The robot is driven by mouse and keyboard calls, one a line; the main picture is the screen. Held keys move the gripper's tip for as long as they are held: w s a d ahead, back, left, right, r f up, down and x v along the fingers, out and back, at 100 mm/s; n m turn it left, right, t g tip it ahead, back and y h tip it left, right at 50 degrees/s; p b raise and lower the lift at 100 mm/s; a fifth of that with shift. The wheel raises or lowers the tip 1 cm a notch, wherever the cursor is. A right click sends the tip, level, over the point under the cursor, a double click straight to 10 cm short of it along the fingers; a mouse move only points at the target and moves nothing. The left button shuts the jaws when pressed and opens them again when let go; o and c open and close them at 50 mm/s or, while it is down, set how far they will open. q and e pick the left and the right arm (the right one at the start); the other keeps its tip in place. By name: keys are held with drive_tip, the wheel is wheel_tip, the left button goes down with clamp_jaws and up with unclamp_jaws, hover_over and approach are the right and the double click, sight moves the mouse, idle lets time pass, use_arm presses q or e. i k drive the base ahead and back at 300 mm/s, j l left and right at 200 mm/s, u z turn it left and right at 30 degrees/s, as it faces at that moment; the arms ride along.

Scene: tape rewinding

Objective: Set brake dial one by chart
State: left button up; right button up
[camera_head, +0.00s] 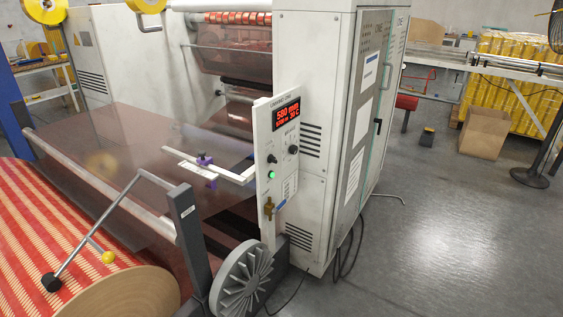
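A control panel (279,165) stands upright on the near side of the white machine. Its red-lit display (286,114) reads about "580 mm", with a smaller line below that I cannot read surely. Below it are a black dial (293,150) on the right, a black knob (272,159) lower left, and a lit green button (271,175). A small label sheet (289,188) and a brass-coloured valve (268,208) sit lower. I cannot tell which knob is brake dial one, and no dial marks or chart text are readable. Neither gripper is in view.
A red-and-cream striped roll (60,235) lies at the lower left, with a bent metal bar (118,205) over it. A grey finned wheel (242,280) stands below the panel. Cables lie by the cabinet (312,150).

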sight(293, 149)
drive_tip(key=i+l+u, duration=0.2)
drive_tip(key=l, duration=0.4)
drive_tip(key=l+u, duration=0.2)
drive_tip(key=l, duration=0.4)
drive_tip(key=k, duration=0.05)
